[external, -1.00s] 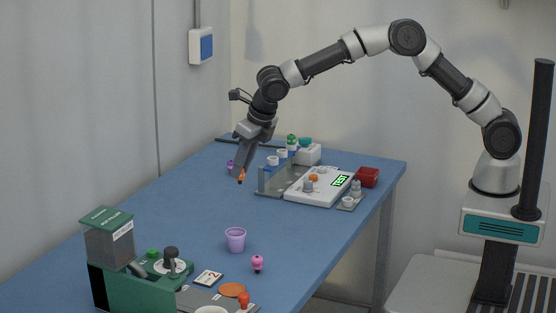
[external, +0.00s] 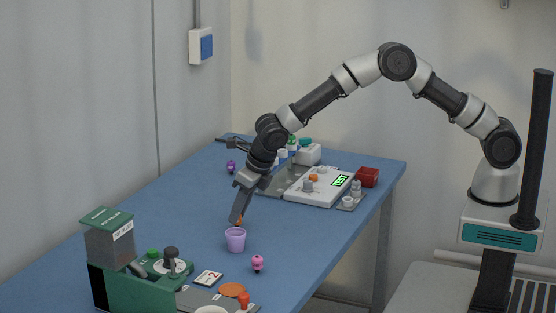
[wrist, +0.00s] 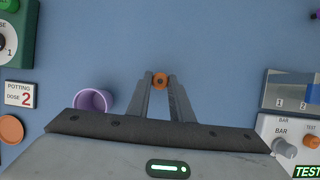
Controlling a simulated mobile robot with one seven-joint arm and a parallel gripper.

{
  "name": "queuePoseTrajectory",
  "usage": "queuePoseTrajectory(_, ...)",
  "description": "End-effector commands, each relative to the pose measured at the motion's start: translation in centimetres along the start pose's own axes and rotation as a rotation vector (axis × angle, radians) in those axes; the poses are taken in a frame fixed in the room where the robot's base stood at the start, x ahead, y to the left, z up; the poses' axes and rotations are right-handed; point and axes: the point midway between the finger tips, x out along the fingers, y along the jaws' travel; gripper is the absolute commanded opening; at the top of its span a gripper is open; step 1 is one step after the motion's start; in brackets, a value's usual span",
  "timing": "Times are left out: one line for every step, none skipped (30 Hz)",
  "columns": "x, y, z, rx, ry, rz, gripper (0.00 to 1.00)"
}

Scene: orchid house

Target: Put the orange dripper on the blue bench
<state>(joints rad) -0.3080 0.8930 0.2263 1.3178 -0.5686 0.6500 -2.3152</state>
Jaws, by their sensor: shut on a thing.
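The orange dripper (wrist: 160,80) is held between the fingertips of my gripper (wrist: 160,84) in the wrist view. In the external view my gripper (external: 238,222) points down over the blue bench (external: 195,215), and a bit of the orange dripper (external: 239,222) shows at its tips, just behind the purple cup. The fingers hide most of the dripper in the external view. I cannot tell whether the dripper touches the bench top. In the wrist view the blue bench (wrist: 220,40) is bare around the dripper.
A purple cup (external: 235,240) stands close to my gripper, left of the fingers in the wrist view (wrist: 94,101). A pink dripper-like piece (external: 257,263) stands nearer the front. A green potting machine (external: 140,275) is front left; a white scale (external: 318,187) is at the back.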

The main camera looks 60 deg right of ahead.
Motion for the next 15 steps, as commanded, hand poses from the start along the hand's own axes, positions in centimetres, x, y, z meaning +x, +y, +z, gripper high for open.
queuePoseTrajectory(-0.11,0.02,0.07,0.000,-0.001,0.001,0.00)
queuePoseTrajectory(-0.12,0.02,0.07,0.000,-0.001,0.000,0.00)
queuePoseTrajectory(-0.11,0.02,0.06,0.000,-0.001,0.000,0.00)
queuePoseTrajectory(-0.11,0.02,0.06,0.000,-0.001,0.000,0.00)
queuePoseTrajectory(-0.10,0.02,0.05,0.000,-0.001,0.000,0.00)
queuePoseTrajectory(-0.03,0.02,0.01,0.000,0.000,0.000,0.00)
queuePoseTrajectory(0.06,0.02,-0.03,0.000,0.000,0.000,0.00)
queuePoseTrajectory(0.16,0.01,-0.08,0.000,0.000,0.000,0.00)
queuePoseTrajectory(0.28,0.01,-0.13,0.000,0.000,0.000,0.00)
queuePoseTrajectory(0.23,0.02,-0.10,0.000,0.000,0.000,0.23)
queuePoseTrajectory(0.21,0.02,-0.09,0.000,0.000,0.000,0.28)
queuePoseTrajectory(0.21,0.02,-0.09,0.000,0.000,0.000,0.35)
queuePoseTrajectory(0.21,0.01,-0.10,0.000,0.000,0.000,0.38)
queuePoseTrajectory(0.21,0.01,-0.10,0.000,0.000,0.000,0.38)
queuePoseTrajectory(0.21,0.01,-0.10,0.000,0.000,0.000,0.38)
